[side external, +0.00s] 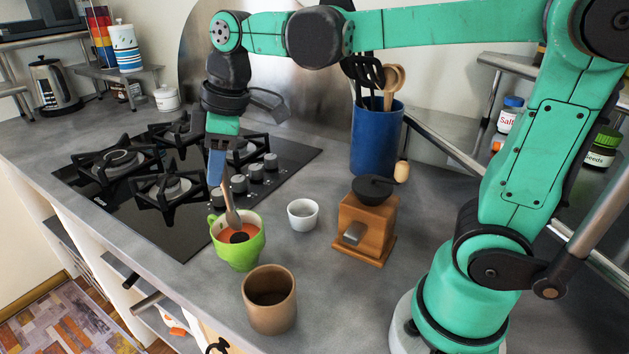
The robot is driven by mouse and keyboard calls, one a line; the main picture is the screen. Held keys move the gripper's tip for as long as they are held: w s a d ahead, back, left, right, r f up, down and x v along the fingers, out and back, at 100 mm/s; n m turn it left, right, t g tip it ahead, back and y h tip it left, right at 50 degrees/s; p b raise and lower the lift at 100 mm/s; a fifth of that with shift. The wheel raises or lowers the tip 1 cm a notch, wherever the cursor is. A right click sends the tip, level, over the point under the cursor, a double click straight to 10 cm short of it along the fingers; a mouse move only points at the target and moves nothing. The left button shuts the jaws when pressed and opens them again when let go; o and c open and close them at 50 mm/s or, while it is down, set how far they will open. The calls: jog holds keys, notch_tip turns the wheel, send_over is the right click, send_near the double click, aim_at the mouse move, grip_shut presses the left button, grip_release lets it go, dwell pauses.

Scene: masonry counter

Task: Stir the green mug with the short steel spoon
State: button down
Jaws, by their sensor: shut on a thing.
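The green mug (238,252) stands upright on the grey counter, left of centre in the side external view. It holds an orange-red liquid, with a dark round patch in it that I cannot identify. My gripper (218,178) points down above the mug and is shut on the short steel spoon (232,214). The spoon hangs nearly upright, leaning slightly, its wider end downward within the mug's opening. I cannot tell whether that end touches the liquid. The upper part of the spoon is hidden between the fingers.
A brown cup (269,312) stands close in front of the mug, and a small white cup (302,216) to its right. A wooden grinder (364,228) and a blue utensil holder (376,140) stand further right. The gas hob (150,205) lies behind and left.

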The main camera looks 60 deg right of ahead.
aim_at(228, 211)
jog(key=shift+w+d+f, duration=0.1)
jog(key=shift+d+f, duration=0.05)
jog(key=shift+f, duration=1.65)
jog(key=shift+w+d+f, duration=0.1)
jog(key=shift+d+f, duration=0.05)
jog(key=shift+f, duration=1.6)
jog(key=shift+s, duration=0.1)
